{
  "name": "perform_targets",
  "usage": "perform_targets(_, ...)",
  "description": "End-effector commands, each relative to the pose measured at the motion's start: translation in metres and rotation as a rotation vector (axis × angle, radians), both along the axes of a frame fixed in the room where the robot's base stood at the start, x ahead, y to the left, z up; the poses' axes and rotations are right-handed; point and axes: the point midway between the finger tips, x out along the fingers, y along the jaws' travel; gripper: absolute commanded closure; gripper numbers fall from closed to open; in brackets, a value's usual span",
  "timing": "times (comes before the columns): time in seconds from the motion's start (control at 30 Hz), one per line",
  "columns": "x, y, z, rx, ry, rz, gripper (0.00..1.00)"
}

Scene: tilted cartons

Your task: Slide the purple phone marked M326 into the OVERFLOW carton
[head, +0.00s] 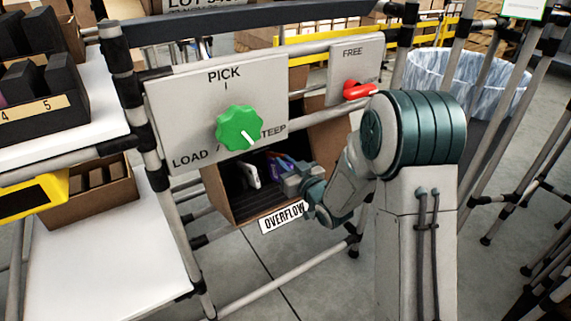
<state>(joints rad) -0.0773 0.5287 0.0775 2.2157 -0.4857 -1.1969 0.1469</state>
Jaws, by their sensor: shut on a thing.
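The OVERFLOW carton (218,200) is a brown tilted box below the control panel, its label (284,218) on the front edge. A pale slab-like thing (250,173) stands in its dark inside. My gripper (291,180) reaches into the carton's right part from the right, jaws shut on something. A small purple-blue piece with a red bit (283,162) shows at the jaws; it looks like the purple phone, but its mark cannot be read. The fingertips are small and partly hidden.
A green knob (238,128) above the carton has its white line toward STEEP. A red lever (358,90) sits on the FREE panel. Metal frame tubes surround the carton. Another carton (92,195) and a black slotted rack (45,105) stand at the left.

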Motion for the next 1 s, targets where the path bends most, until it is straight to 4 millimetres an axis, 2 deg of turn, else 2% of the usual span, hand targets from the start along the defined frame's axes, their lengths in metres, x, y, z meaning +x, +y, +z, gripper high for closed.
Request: perform_targets(1.0,0.0064,0.0049,-0.0028,0.001,-0.002,0.0,1.0)
